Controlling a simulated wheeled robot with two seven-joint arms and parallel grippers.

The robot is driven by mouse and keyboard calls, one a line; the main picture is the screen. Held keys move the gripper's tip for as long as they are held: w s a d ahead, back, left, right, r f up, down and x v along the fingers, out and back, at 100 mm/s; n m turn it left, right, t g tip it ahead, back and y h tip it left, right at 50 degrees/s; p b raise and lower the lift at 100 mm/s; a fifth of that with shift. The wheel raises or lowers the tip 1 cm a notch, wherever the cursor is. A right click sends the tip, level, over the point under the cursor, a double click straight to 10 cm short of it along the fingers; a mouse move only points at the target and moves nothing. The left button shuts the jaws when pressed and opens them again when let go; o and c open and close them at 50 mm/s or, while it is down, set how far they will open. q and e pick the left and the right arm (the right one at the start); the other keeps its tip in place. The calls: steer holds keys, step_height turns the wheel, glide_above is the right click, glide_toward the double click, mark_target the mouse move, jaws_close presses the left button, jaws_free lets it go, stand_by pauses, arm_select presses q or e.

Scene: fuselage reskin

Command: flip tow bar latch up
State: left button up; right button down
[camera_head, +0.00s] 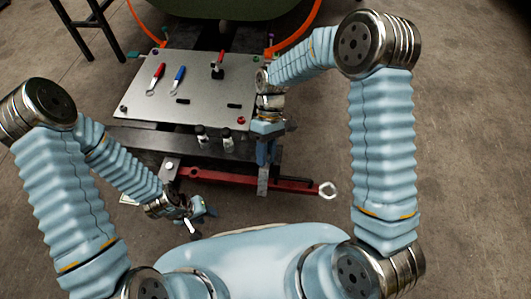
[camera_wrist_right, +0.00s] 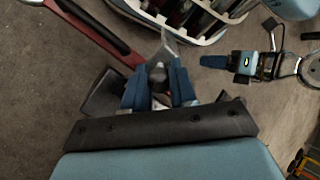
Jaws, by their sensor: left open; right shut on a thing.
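The red tow bar (camera_head: 295,184) lies in front of the cart, with a pale ring at its right end. It also shows in the right wrist view (camera_wrist_right: 103,37). My right gripper (camera_head: 265,150) is over the tow bar, pointing down. In the right wrist view, my right gripper (camera_wrist_right: 159,88) is shut on a grey metal piece that looks like the tow bar latch (camera_wrist_right: 165,48); the fingers hide its lower part. Its exact tilt is hard to tell. My left gripper (camera_head: 198,212) is open, apart from the bar at its lower left.
The cart carries a grey metal plate (camera_head: 190,90) with a red-handled tool (camera_head: 156,76), a blue-handled tool (camera_head: 178,78) and small parts. A dark stool (camera_head: 92,28) stands at the back left. The floor at right is clear.

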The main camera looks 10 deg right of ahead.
stand_by(0.4)
steer(key=c, duration=0.9)
jaws_free()
steer(key=p+v, duration=0.1)
steer(key=v, duration=1.3)
steer(key=shift+p, duration=0.3)
steer(key=shift+f, duration=0.15)
